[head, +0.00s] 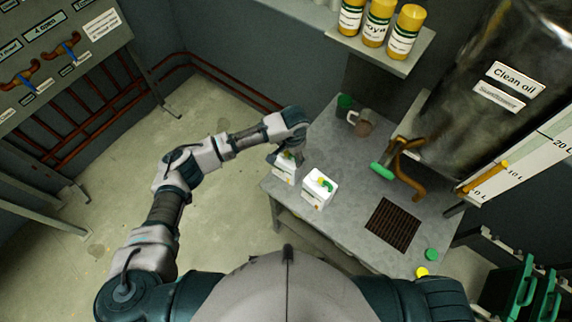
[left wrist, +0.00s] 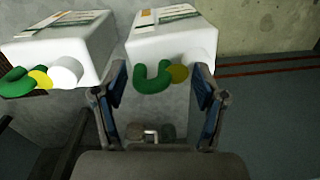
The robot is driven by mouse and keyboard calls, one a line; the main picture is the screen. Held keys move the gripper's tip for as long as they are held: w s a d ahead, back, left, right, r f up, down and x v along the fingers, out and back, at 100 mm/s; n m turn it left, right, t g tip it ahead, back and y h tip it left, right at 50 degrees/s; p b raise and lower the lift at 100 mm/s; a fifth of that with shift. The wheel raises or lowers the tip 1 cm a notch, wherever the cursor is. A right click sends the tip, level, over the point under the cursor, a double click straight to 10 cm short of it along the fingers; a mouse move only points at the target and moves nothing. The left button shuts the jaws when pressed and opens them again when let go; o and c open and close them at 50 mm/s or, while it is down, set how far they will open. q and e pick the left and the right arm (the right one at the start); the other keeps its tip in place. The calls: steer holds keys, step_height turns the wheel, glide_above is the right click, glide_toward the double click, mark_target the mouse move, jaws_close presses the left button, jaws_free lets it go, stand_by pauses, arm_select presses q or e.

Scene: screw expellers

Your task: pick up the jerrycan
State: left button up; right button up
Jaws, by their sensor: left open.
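Two white jerrycans with green handles and yellow caps stand on the grey table (head: 345,232). One jerrycan (head: 284,172) is at the table's left edge, partly hidden by my left gripper (head: 289,153). The other jerrycan (head: 318,190) stands just right of it, nearer to me. In the left wrist view, my left gripper (left wrist: 160,88) is open. Its fingers lie either side of the green handle of one jerrycan (left wrist: 172,38). I cannot tell whether they touch it. The other jerrycan (left wrist: 58,45) is beside it, outside the fingers. My right gripper is not in view.
A mug (head: 362,124) and a green item (head: 345,102) stand at the table's back. A tap with a green handle (head: 382,171) hangs under the clean oil tank (head: 490,85). A dark grate (head: 393,225) is at right. A shelf (head: 385,52) holds yellow-topped bottles.

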arm_select(q)
steer(key=c, duration=0.8)
steer(key=shift+s+d, duration=0.1)
steer(key=shift+d, duration=0.1)
steer(key=c, duration=0.4)
steer(key=shift+d, duration=0.3)
jaws_close()
steer(key=shift+d, duration=0.3)
steer(key=shift+s+d, duration=0.1)
steer(key=shift+d, duration=0.05)
steer(key=shift+a+f, duration=0.1)
steer(key=shift+a, duration=0.5)
steer(key=shift+w+r, duration=0.25)
steer(key=shift+r, duration=0.4)
steer(key=shift+d+r, duration=0.15)
steer(key=shift+r, duration=0.3)
steer(key=shift+s+d+r, duration=0.15)
steer(key=shift+r, duration=0.7)
steer(key=shift+s+a, duration=0.2)
steer(key=shift+s, duration=0.3)
steer(key=s+a+r, duration=0.1)
steer(key=s+a, duration=0.3)
steer(key=s, duration=1)
steer(key=shift+a+r+p, duration=0.2)
steer(key=shift+p, duration=0.1)
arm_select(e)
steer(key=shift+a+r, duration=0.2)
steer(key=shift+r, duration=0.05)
